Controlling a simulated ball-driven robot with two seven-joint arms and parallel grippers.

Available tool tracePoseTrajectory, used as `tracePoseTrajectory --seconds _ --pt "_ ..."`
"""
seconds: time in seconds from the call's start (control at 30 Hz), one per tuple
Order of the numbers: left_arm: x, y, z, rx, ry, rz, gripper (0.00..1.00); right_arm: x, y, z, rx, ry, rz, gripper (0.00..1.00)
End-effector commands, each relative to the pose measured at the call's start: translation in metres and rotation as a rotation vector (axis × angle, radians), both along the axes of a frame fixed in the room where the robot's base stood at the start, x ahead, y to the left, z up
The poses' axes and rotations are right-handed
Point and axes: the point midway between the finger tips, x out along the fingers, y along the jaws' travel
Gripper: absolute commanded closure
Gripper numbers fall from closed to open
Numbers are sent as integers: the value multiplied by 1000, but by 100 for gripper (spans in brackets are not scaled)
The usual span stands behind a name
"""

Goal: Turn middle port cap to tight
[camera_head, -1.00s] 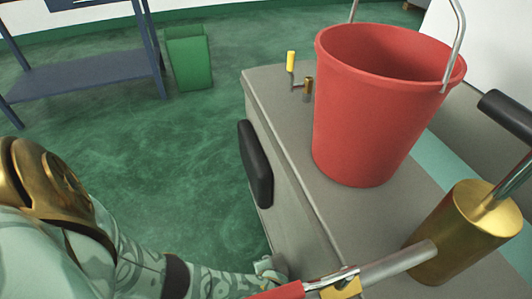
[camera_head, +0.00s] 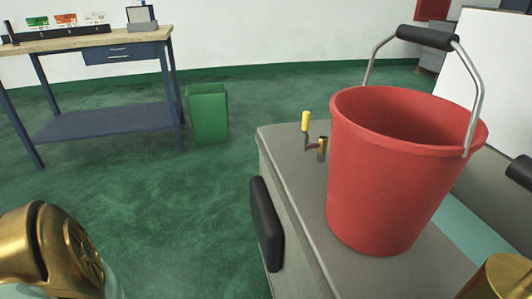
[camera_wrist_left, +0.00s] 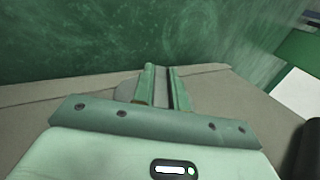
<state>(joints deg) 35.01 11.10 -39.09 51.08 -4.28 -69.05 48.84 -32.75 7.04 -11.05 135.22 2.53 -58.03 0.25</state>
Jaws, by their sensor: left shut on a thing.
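My left gripper (camera_wrist_left: 161,70) shows in the left wrist view, its two green fingers over the grey machine top. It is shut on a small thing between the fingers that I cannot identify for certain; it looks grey. The head view does not show this gripper. My right gripper is in neither view. I cannot make out the middle port cap in either view. A brass cylinder (camera_head: 503,279) is cut off at the lower right corner of the head view.
A red bucket (camera_head: 390,190) stands on the grey machine top (camera_head: 292,170). A small crank with a yellow knob (camera_head: 305,122) is left of it. A black bar handle (camera_head: 265,222) is on the machine side.

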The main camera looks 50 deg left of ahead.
Motion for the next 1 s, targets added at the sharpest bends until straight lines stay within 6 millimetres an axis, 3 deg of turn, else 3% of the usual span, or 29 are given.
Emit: tracePoseTrajectory --seconds 0.33,0.87,0.9,0.97,1.0 --pt "0 1 -2 255 -99 7 100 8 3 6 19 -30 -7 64" --pt "-1 0 0 305 -125 0 100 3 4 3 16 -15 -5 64" --pt "-1 0 0 305 -125 0 77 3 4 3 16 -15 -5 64" --pt "-1 0 0 305 -125 0 64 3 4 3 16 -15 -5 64" --pt "-1 0 0 305 -126 0 64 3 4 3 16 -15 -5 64"
